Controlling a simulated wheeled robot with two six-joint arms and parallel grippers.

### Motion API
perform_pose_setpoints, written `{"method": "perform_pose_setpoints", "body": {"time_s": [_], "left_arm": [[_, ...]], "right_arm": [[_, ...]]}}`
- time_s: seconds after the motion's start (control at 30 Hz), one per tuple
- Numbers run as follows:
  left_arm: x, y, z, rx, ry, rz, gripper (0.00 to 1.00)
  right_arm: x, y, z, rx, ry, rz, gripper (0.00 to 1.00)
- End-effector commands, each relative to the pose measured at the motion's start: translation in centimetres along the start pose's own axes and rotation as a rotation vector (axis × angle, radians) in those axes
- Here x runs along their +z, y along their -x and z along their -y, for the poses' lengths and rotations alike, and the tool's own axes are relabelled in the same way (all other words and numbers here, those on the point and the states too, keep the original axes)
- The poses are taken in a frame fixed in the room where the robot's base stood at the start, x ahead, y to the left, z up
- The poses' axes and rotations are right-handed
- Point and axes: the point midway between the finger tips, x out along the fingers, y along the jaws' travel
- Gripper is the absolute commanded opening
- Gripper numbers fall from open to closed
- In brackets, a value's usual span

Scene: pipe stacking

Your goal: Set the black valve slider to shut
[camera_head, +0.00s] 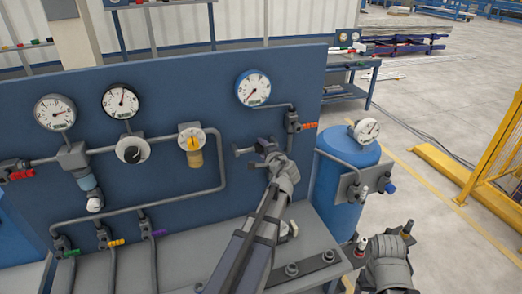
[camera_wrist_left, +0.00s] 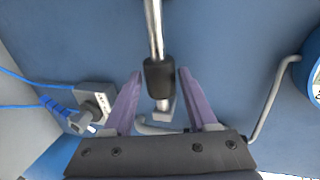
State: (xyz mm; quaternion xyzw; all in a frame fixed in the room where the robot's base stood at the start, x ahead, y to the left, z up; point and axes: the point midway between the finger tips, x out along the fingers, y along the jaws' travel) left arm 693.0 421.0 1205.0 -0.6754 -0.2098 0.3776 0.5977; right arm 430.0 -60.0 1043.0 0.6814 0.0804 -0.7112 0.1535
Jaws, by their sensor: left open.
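In the left wrist view, a black sleeve (camera_wrist_left: 160,78), which looks like the valve slider, sits on a straight metal rod (camera_wrist_left: 154,25). A pale block shows just below it. My left gripper (camera_wrist_left: 160,90) is open, with one purple finger on each side of the sleeve and a gap to both. In the head view, my left gripper (camera_head: 262,155) is at the blue panel, below the upper right gauge, and largely hides the slider. My right gripper (camera_head: 385,242) is low at the right, in front of the tank; its jaw opening is unclear.
The blue panel (camera_head: 235,120) carries gauges, pipes and coloured valve handles. An orange-handled valve (camera_head: 294,123) is close to my left gripper's upper right. A blue tank (camera_head: 338,210) stands to the right. A grey ledge (camera_head: 312,255) lies below. Floor beyond the tank is open.

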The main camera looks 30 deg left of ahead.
Motion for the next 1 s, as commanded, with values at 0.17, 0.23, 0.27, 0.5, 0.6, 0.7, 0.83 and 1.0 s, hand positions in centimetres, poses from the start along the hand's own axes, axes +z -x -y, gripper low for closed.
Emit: {"method": "perform_pose_setpoints", "body": {"time_s": [0.17, 0.23, 0.27, 0.5, 0.6, 0.7, 0.83, 1.0], "left_arm": [[-0.1, -2.0, 0.0, 0.0, -0.001, 0.0, 0.58], [0.0, -2.1, 0.0, 0.0, -0.001, 0.0, 0.58], [0.0, -2.0, 0.0, 0.0, -0.001, 0.0, 0.58], [0.0, -2.0, 0.0, 0.0, -0.001, 0.0, 0.48], [0.0, -2.0, 0.0, 0.0, -0.001, 0.0, 0.37], [0.0, -1.9, 0.0, 0.0, 0.0, 0.0, 0.26], [0.0, -1.9, 0.0, 0.0, 0.0, 0.0, 0.11], [0.0, -1.9, 0.0, 0.0, 0.0, 0.0, 0.0]], "right_arm": [[0.0, -0.6, 0.1, 0.0, 0.001, 0.0, 0.76], [0.0, -0.5, 0.1, 0.0, 0.001, 0.0, 0.76], [0.0, -0.5, 0.0, 0.0, 0.001, 0.0, 0.76], [0.0, -0.5, 0.0, 0.0, 0.001, 0.0, 0.76], [0.0, -0.5, 0.0, 0.0, 0.0, 0.0, 0.76], [0.0, -0.5, 0.0, 0.0, 0.0, 0.0, 0.76], [0.0, -0.5, 0.0, 0.0, 0.0, 0.0, 0.76], [0.0, -0.5, 0.0, 0.0, 0.0, 0.0, 0.76]]}}
